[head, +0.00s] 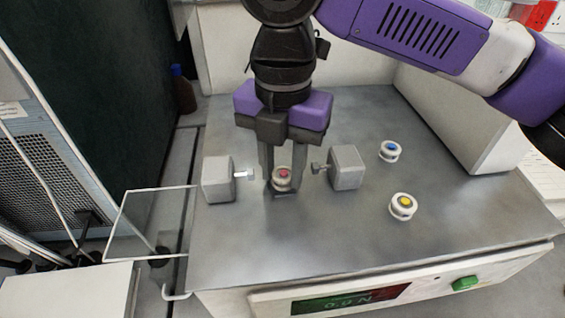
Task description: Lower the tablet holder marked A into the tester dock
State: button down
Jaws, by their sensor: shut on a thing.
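A small white round holder with a red top (282,174) is between the fingers of my gripper (283,182), which is shut on it. It sits in the gap between two light grey blocks of the tester, the left block (217,179) and the right block (346,167). Each block has a short metal plunger pointing inward. The plungers do not touch the holder. I cannot read a letter A on any holder, nor tell whether this one touches the surface.
Two similar holders, one blue-topped (390,150) and one yellow-topped (403,205), stand on the metal plate (300,240) to the right. A clear panel (150,222) stands open at the left. A display (350,300) and green button (466,284) are on the front. The plate's front is clear.

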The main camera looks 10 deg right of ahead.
dwell(0.4)
jog(key=c, duration=0.9)
grip_release()
jog(key=shift+c, duration=0.2)
jog(key=shift+r, duration=0.1)
notch_tip(320, 180, up, 8)
jog(key=shift+f, duration=0.25)
